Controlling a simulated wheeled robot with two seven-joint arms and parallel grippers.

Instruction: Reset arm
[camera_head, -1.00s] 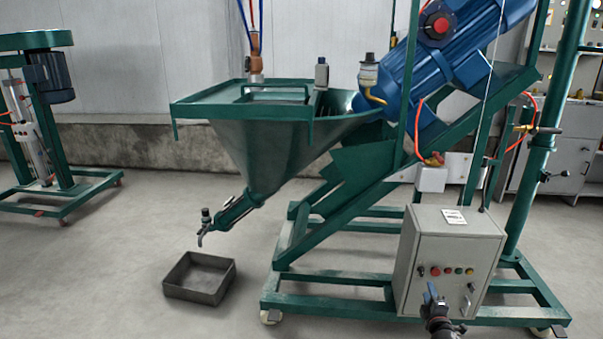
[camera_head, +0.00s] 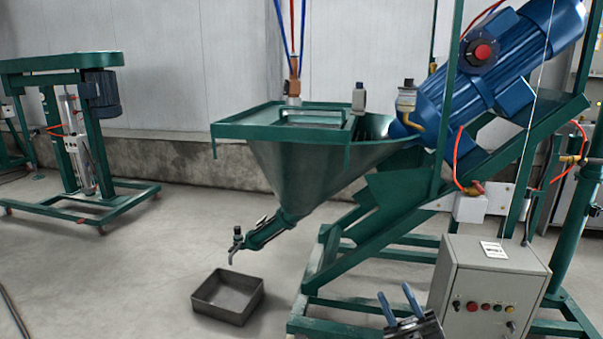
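My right gripper (camera_head: 399,305) shows at the bottom edge of the head view, to the right of the middle. Its two blue fingers point up and stand apart, with nothing visible between them. It is just left of the grey control box (camera_head: 492,283) in the picture; I cannot tell whether they touch. The box has a row of coloured buttons and a white label. My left gripper is not in view.
The green spraying machine (camera_head: 310,180) with its hopper, blue motor and wheeled frame fills the middle and right. A grey metal tray (camera_head: 228,296) lies on the floor below the spout. Another green machine (camera_head: 88,140) stands at left. The floor between is clear.

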